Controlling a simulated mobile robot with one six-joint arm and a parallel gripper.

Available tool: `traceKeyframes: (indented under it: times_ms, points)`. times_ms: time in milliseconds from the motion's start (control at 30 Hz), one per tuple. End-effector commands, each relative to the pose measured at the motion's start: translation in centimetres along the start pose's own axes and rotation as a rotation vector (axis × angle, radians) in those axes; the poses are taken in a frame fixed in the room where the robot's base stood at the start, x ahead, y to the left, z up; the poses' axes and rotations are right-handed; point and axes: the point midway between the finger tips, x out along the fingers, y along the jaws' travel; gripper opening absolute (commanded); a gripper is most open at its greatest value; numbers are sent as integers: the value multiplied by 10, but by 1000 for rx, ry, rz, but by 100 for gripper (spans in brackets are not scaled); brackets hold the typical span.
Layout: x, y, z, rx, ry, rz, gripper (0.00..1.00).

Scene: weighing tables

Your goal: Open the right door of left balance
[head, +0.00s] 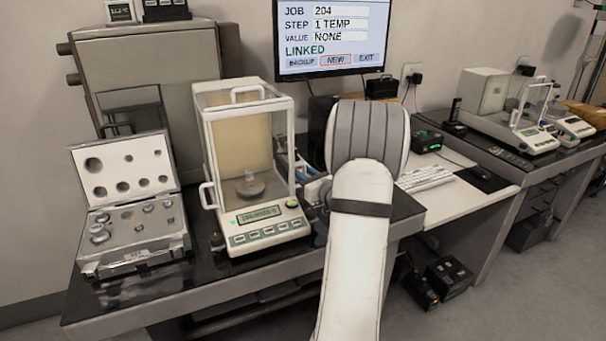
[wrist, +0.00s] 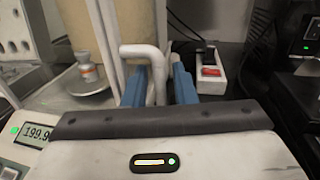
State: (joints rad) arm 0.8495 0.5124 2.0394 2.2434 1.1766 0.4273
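The left balance (head: 248,170) stands on the dark table, a glass-sided weighing case with a white frame and a lit display. A small weight (wrist: 88,68) sits on its round pan (wrist: 88,88) inside. The white handle (wrist: 157,70) of its right door shows in the wrist view, upright between my gripper's two blue fingers. My gripper (wrist: 159,88) is open around it, with a narrow gap visible on the right side. Whether the left finger touches the handle I cannot tell. The right door looks closed; in the head view my arm partly covers that side.
An open case of weights (head: 135,215) lies left of the balance. A power strip with a red switch (wrist: 211,72) lies beyond my fingers. A monitor (head: 333,38) hangs behind; a keyboard (head: 425,178) and the right balance (head: 515,110) stand to the right.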

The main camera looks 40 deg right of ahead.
Motion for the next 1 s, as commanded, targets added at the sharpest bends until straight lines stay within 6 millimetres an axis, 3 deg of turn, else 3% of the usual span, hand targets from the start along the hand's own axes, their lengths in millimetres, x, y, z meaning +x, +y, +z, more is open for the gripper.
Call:
traceKeyframes:
  times_ms: [233,533,1000]
  points:
    - [1,1,0,0,1,1,25]
    - [1,1,0,0,1,2,0]
    - [5,1,-1,-1,1,3,0]
